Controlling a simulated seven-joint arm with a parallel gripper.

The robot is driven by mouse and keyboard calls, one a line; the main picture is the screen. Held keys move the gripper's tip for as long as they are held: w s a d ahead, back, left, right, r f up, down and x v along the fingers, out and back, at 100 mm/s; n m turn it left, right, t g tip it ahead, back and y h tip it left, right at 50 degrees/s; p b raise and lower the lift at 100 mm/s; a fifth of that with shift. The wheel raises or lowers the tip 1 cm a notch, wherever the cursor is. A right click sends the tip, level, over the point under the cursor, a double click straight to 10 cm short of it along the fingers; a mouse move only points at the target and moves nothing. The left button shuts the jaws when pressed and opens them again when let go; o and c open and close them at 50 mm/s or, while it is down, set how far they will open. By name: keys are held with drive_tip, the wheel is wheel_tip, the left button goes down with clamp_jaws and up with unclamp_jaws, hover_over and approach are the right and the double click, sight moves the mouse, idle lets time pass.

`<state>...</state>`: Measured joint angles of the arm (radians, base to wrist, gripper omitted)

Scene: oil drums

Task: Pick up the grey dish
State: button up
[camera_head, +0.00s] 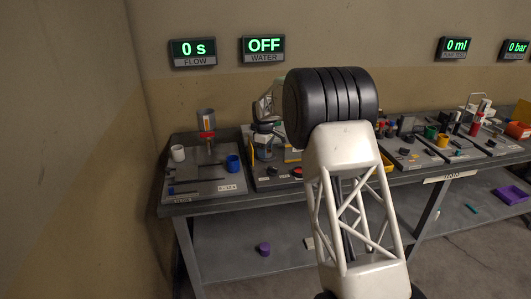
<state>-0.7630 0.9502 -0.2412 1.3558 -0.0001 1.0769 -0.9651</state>
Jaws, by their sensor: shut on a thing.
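My gripper (264,141) is small and far off, over the left part of the bench, left of my black arm joint. It points down and is shut on a small grey thing (264,153) at its fingertips. That thing is too small and dark for me to make out its shape, so I cannot tell for sure that it is the grey dish. My arm's black joint and white lattice link hide part of the bench behind them.
Trays of small parts stand at right. A purple cap (264,249) and a purple tray (511,194) lie on the lower shelf.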

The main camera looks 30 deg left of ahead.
drive_tip(key=shift+r, duration=0.15)
drive_tip(key=shift+r, duration=1.55)
drive_tip(key=shift+s+d+r, duration=0.1)
drive_tip(key=shift+s, duration=0.05)
drive_tip(key=shift+s+d+r, duration=0.25)
drive_tip(key=shift+s+d, duration=1.5)
drive_tip(key=shift+s, duration=0.15)
drive_tip(key=shift+s+d+r, duration=0.2)
drive_tip(key=shift+s+d, duration=1.6)
drive_tip(key=shift+s, duration=0.1)
drive_tip(key=shift+s+d+r, duration=0.25)
drive_tip(key=shift+s+d, duration=1.5)
drive_tip(key=shift+s, duration=0.15)
